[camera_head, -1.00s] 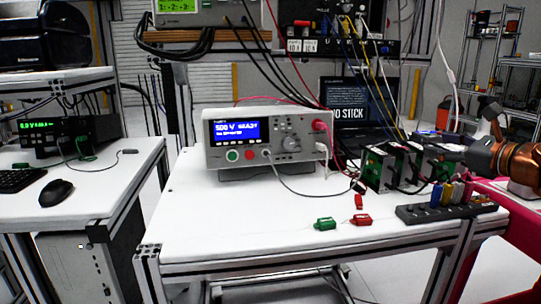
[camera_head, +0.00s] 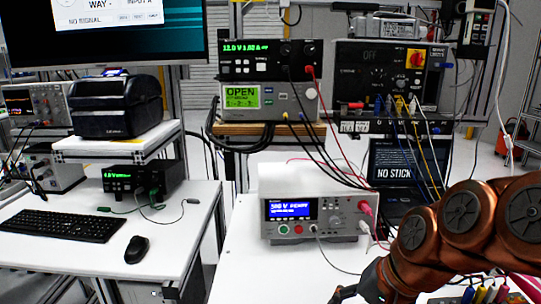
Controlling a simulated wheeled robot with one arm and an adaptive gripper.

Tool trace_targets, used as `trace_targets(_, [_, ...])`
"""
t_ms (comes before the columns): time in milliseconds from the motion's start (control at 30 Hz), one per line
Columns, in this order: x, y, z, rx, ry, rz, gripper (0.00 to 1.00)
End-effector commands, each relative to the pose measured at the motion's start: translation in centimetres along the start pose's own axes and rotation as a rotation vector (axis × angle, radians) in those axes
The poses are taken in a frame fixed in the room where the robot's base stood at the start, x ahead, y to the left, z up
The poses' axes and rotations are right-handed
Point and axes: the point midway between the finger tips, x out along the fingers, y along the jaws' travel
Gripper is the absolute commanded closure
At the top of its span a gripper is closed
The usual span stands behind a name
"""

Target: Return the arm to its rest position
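My copper-coloured arm reaches in from the right edge of the head view and crosses the lower right, in front of the white table (camera_head: 240,265). My gripper (camera_head: 346,293) is the dark end at the bottom edge, just below and right of the white tester. It is mostly cut off by the frame, so I cannot see whether its fingers are open or shut, or whether it holds anything.
The white tester (camera_head: 290,213) with a blue display stands on the table, close to the arm. A laptop (camera_head: 400,165) and cables are behind. Bright plugs (camera_head: 485,294) show below the arm. A left bench holds a keyboard (camera_head: 60,225) and mouse (camera_head: 137,249).

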Motion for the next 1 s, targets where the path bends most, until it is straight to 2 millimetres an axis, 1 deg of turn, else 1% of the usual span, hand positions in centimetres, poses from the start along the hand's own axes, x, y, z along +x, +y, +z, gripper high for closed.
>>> trace_targets(33, [-1.4,0.3,1.4,-0.064,-0.021,0.059,0.40])
trace_targets(100, [-1.8,1.7,3.3,-0.149,-0.057,0.136,0.40])
trace_targets(167, [-2.4,2.9,4.7,-0.219,-0.088,0.197,0.40])
trace_targets(200, [-2.9,3.8,5.7,-0.263,-0.112,0.237,0.40])
trace_targets(300, [-4.0,6.1,7.8,-0.356,-0.177,0.325,0.40])
trace_targets(433, [-5.2,8.4,9.6,-0.440,-0.242,0.403,0.40])
trace_targets(500, [-5.6,9.3,10.2,-0.466,-0.265,0.429,0.40])
trace_targets(600, [-5.9,10.0,10.7,-0.487,-0.283,0.447,0.40])
trace_targets(1000, [-5.8,10.2,10.8,-0.492,-0.289,0.450,0.40])
